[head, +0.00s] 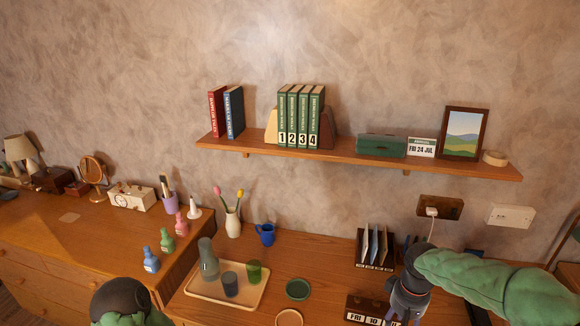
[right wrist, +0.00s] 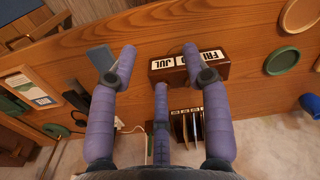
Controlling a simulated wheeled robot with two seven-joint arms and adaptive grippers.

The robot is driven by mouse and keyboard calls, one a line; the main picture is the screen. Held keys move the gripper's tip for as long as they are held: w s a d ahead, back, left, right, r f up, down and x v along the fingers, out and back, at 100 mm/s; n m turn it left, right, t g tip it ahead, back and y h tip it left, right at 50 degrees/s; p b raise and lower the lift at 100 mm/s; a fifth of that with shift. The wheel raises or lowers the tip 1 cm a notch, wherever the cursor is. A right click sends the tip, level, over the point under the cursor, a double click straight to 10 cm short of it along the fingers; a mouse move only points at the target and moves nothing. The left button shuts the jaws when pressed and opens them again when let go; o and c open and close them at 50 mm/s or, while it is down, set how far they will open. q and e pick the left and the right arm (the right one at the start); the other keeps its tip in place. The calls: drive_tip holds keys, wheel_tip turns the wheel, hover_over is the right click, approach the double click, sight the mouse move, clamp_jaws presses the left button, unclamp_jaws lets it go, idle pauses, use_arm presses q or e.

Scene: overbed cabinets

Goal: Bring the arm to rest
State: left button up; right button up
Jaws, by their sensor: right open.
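My right arm, in a green padded sleeve (head: 500,285), reaches in from the right over the desk. Its gripper (head: 400,314) points down at the front of the desk, beside a brown block calendar (head: 362,309). In the right wrist view the gripper's purple fingers (right wrist: 160,68) are spread apart with nothing between them. The block calendar (right wrist: 190,67) shows just past the fingertips, reading FRI and JUL, and I cannot tell its exact gap from the fingers. Of my left arm only a dark rounded part (head: 120,299) and some green sleeve show at bottom left; its gripper is out of view.
A file rack (head: 375,250) stands behind the right gripper. A tray (head: 190,287) with a carafe and cups, a green dish (head: 297,289) and a blue mug (head: 266,234) lie left. A wall shelf (head: 350,155) with books overhangs the desk; a plugged outlet (head: 440,207) is below it.

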drive_tip(key=s+a+f+y, duration=0.1)
drive_tip(key=s+a+f, duration=0.1)
drive_tip(key=a+f, duration=0.5)
drive_tip(key=s+a+f+y, duration=0.15)
drive_tip(key=a+f, duration=0.25)
drive_tip(key=f, duration=0.7)
use_arm(q)
drive_tip(key=shift+w, duration=0.2)
use_arm(e)
drive_tip(key=s+a+f+m, duration=0.1)
drive_tip(key=s+a+f, duration=0.2)
drive_tip(key=s+f, duration=0.3)
drive_tip(key=s+a+f+m+y, duration=0.1)
drive_tip(key=s+a+f+m, duration=0.1)
drive_tip(key=s+a+f, duration=0.2)
drive_tip(key=s+f, duration=0.3)
drive_tip(key=shift+s, duration=0.15)
